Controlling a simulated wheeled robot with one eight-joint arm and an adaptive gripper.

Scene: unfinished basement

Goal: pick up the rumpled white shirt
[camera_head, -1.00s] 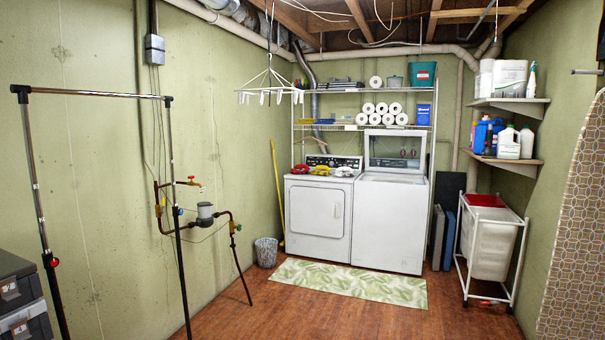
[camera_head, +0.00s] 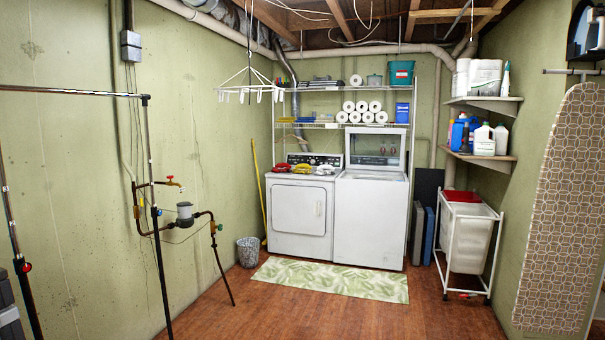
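A small rumpled white cloth (camera_head: 324,169), which may be the white shirt, lies on top of the white dryer (camera_head: 298,217) at its right end. A yellow cloth (camera_head: 302,168) and a red cloth (camera_head: 282,167) lie to its left in a row. They are too small to make out their exact form. The white washer (camera_head: 371,222), its lid raised, stands right of the dryer. My gripper is not in view.
A green leaf-patterned mat (camera_head: 332,279) lies before the machines, with bare wooden floor around it. A metal garment rack (camera_head: 153,205) stands at left, a wastebasket (camera_head: 248,251) by the dryer. A hamper cart (camera_head: 468,240) and ironing board (camera_head: 562,210) are at right.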

